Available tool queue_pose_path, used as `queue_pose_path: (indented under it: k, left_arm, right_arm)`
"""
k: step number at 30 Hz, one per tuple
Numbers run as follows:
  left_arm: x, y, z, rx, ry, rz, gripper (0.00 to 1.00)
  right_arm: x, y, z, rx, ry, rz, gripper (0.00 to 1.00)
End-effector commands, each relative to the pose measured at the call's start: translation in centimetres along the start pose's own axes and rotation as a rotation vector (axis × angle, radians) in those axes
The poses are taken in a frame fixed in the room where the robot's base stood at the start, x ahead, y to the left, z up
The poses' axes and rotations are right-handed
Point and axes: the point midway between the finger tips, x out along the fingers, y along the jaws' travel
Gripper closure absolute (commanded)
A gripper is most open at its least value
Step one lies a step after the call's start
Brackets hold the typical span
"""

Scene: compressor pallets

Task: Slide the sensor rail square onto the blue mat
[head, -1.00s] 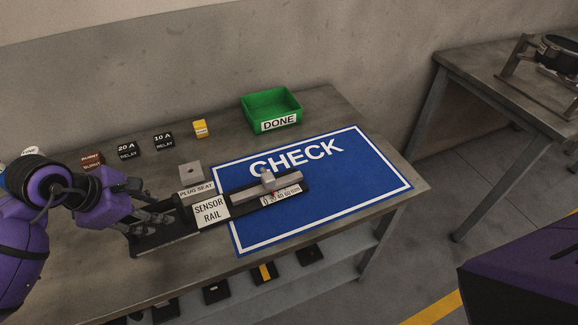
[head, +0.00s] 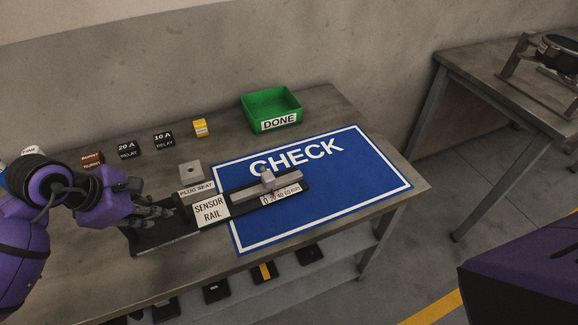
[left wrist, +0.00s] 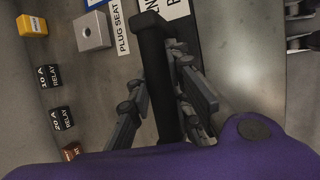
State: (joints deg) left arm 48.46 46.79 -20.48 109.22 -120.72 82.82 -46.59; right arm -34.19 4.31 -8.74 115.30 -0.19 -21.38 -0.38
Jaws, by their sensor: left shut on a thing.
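The sensor rail (head: 236,196) is a long dark bar with a white name label, a grey slider and a millimetre scale. It lies at a slant on the bench. Its right part is over the left side of the blue mat (head: 345,205), which reads CHECK; its left part is off the mat. My left gripper (head: 172,204) is shut on the rail's left part. In the left wrist view, the fingers (left wrist: 158,70) lie on either side of the rail's dark bar (left wrist: 152,38). My right gripper is not in view.
A plug seat block (head: 190,172) stands close behind the rail. Relay blocks (head: 164,140), a yellow block (head: 200,128) and the green DONE bin (head: 271,108) stand along the back. The mat's right part is clear. Dark items lie on the shelf below.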

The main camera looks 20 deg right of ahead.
Motion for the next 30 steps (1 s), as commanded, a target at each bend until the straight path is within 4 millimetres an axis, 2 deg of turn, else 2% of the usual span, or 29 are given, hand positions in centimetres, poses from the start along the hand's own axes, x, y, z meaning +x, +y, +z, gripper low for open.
queue_pose_path:
  k: [11,30]
  left_arm:
    - [0.0,0.1,0.2,-0.002,-0.002,0.002,1.0]
    - [2.4,0.0,6.0,0.001,-0.005,0.001,1.0]
  right_arm:
    - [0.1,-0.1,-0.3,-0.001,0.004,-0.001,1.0]
    - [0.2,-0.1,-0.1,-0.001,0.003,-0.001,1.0]
